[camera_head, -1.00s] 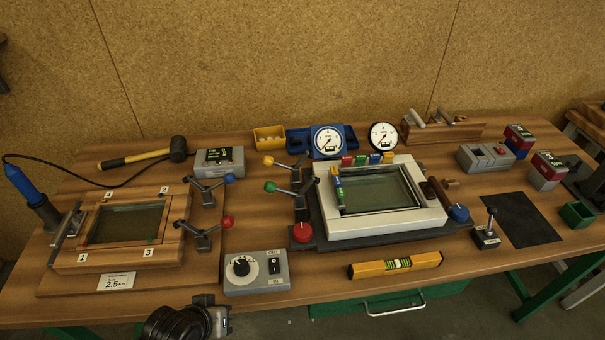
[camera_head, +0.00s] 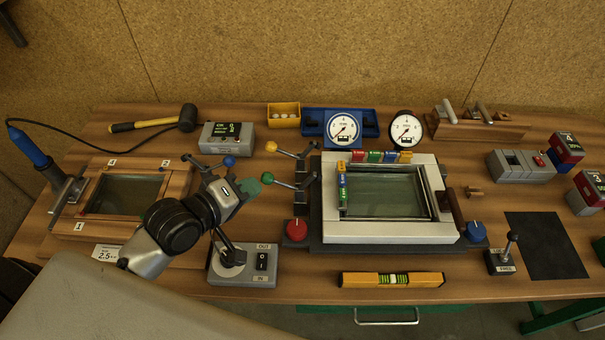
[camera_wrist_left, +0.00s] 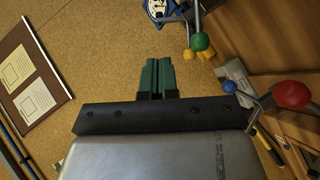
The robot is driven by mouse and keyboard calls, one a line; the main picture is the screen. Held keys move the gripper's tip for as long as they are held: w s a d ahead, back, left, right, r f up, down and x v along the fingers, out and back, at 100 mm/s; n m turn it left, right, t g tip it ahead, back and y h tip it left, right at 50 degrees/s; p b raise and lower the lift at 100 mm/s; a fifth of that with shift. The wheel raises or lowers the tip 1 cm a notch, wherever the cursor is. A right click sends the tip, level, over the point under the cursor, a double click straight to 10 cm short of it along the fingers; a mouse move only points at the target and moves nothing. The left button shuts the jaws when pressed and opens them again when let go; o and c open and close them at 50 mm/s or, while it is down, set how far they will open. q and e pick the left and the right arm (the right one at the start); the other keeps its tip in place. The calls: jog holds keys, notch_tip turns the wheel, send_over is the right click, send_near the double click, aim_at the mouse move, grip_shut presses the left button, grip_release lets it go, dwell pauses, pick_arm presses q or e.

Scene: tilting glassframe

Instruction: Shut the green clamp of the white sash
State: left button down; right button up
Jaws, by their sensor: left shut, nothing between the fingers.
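The white sash (camera_head: 392,232) lies flat in its dark frame at the middle right of the table. The green clamp's ball (camera_head: 267,177) is at the end of a lever that points left, away from the sash. The green ball also shows in the left wrist view (camera_wrist_left: 200,41), right of the fingertips. My left gripper (camera_head: 254,186) is shut and empty, with its green fingers just left of the green ball. Its fingers also show in the left wrist view (camera_wrist_left: 156,62). I cannot tell whether they touch the ball. My right gripper is not in view.
The yellow-ball clamp (camera_head: 271,146) is just behind the green one. Blue (camera_head: 229,161) and red (camera_wrist_left: 291,95) ball levers are close on the wooden frame's side. A red knob (camera_head: 296,230) and a grey switch box (camera_head: 262,264) stand in front.

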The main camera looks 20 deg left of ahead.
pick_arm(q)
jog(key=s+d+f+p+x, duration=0.1)
jog(key=p+x, duration=0.3)
jog(key=x, duration=0.9)
jog(key=shift+s+d, duration=0.15)
jog(key=shift+d, duration=0.45)
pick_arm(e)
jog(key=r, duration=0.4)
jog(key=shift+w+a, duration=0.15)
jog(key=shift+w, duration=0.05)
pick_arm(q)
jog(key=shift+f, duration=0.1)
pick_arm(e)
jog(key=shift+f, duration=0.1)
